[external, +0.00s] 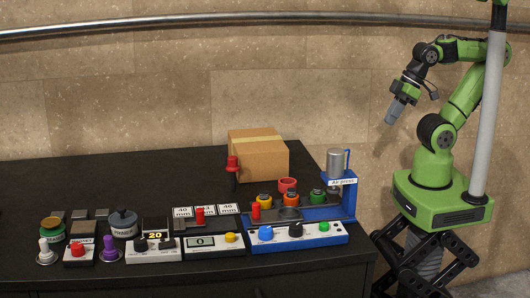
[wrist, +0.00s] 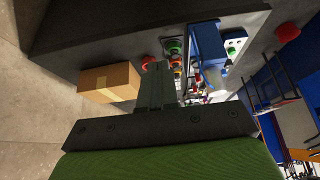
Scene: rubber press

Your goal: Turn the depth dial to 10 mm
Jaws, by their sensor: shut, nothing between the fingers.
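My gripper (external: 394,116) is shut and empty. It hangs in the air to the right of the black table, far from the controls. In the wrist view its closed fingers (wrist: 157,88) point toward the table. A small unit (external: 157,238) has a display reading 20 in orange. I cannot read which knob is the depth dial.
A cardboard box (external: 258,156) sits behind. A red-topped post (external: 232,164) rises beside it. Pots, a magnet unit and small blocks fill the left.

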